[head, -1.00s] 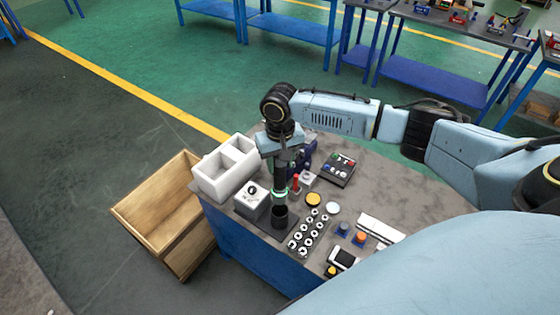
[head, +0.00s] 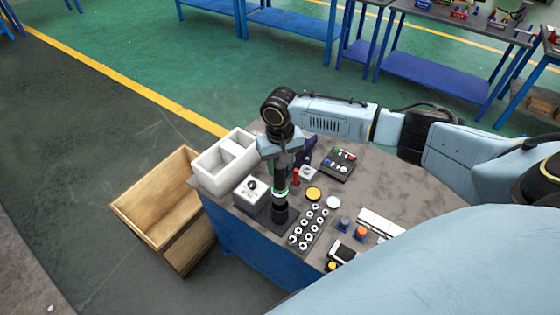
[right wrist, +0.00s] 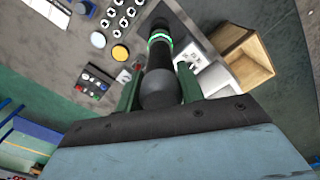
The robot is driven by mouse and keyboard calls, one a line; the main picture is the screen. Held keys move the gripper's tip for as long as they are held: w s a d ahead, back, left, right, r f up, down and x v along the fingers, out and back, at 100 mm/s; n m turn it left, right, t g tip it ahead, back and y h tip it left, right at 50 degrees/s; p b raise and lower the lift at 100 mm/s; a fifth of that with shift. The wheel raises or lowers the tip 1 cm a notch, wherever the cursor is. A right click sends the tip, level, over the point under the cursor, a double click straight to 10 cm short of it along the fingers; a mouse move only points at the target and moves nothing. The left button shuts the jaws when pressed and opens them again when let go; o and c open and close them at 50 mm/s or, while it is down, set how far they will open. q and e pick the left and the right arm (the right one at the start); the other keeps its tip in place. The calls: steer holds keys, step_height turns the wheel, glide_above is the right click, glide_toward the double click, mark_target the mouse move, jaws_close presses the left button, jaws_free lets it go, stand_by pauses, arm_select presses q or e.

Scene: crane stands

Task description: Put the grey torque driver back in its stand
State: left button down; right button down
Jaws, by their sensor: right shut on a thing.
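The torque driver (head: 280,185) is a dark grey upright cylinder with a glowing green ring. It also shows in the right wrist view (right wrist: 159,55), with its rounded end between my fingers. My right gripper (head: 281,163) is shut on its upper part; it also shows in the right wrist view (right wrist: 158,88). The stand (head: 280,218) is a dark cup on a dark base plate at the table's front left. The driver's lower end meets the cup's mouth; how deep it sits inside is hidden. My left gripper is not in view.
A white control box (head: 251,193) stands close left of the stand, and a rack of several sockets (head: 309,228) close right. A white divided bin (head: 222,162), a red post (head: 296,176) and a yellow disc (head: 313,194) are nearby. A wooden crate (head: 160,208) stands left of the table.

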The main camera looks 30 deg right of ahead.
mark_target(280, 177)
steer(key=shift+w+f+b, duration=0.1)
steer(key=shift+f+b, duration=1.05)
steer(key=shift+f, duration=1.7)
steer(key=c, duration=0.9)
jaws_free()
steer(key=shift+o, duration=0.4)
steer(key=shift+f, duration=0.2)
steer(key=shift+r, duration=0.15)
step_height(280, 177, up, 3)
steer(key=p, duration=0.3)
steer(key=shift+r+p, duration=0.95)
steer(key=shift+p, duration=0.15)
